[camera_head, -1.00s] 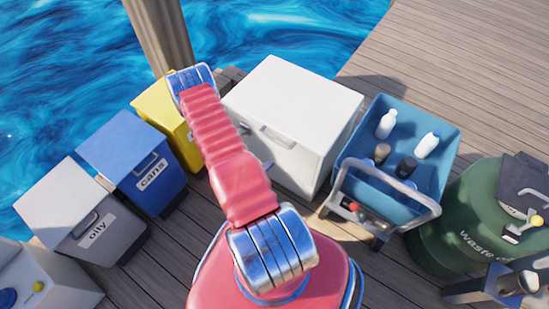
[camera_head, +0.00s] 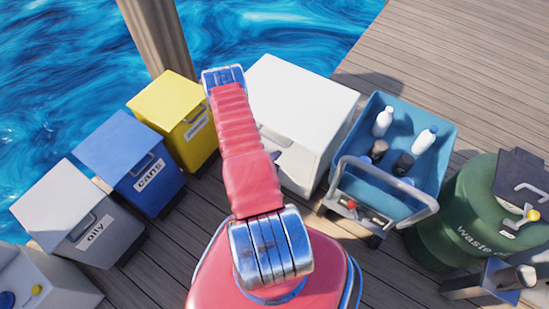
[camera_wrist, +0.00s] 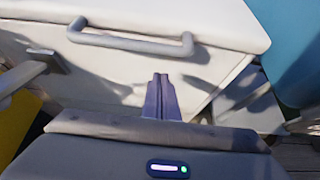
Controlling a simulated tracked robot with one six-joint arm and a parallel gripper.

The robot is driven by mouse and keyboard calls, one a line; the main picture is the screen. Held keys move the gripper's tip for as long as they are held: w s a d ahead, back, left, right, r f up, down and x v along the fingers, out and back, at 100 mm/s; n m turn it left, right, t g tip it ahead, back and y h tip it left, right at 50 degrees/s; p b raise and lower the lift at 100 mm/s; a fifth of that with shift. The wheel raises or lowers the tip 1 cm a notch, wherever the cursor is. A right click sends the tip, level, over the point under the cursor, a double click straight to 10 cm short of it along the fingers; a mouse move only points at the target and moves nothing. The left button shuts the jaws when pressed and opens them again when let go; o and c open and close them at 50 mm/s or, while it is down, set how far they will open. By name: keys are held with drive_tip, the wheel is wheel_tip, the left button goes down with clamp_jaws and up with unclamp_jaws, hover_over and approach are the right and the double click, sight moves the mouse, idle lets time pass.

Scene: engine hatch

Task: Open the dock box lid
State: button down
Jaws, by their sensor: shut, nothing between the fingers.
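The dock box is the white box (camera_head: 300,160) in the middle of the head view, with its lid (camera_head: 305,100) down. In the wrist view the lid (camera_wrist: 225,18) fills the top, and its grey bar handle (camera_wrist: 130,42) runs across the front edge. My gripper (camera_wrist: 161,80) is shut and empty, in front of the box's front face, below and to the right of the handle's middle, and apart from the handle. In the head view my arm hides the gripper and part of the box front.
Yellow (camera_head: 172,115), blue "cans" (camera_head: 130,160) and grey "oily" (camera_head: 75,210) bins stand left of the box. A blue cart (camera_head: 440,165) with bottles stands close on its right. A green waste drum (camera_head: 470,215) is further right. Water lies behind; open planking is at the upper right.

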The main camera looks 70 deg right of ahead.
drive_tip(key=shift+s+d+r, duration=0.1)
drive_tip(key=shift+d+r, duration=0.05)
drive_tip(key=shift+r, duration=0.55)
drive_tip(key=shift+d+r, duration=0.1)
drive_tip(key=shift+r, duration=0.6)
drive_tip(key=shift+r, duration=0.1)
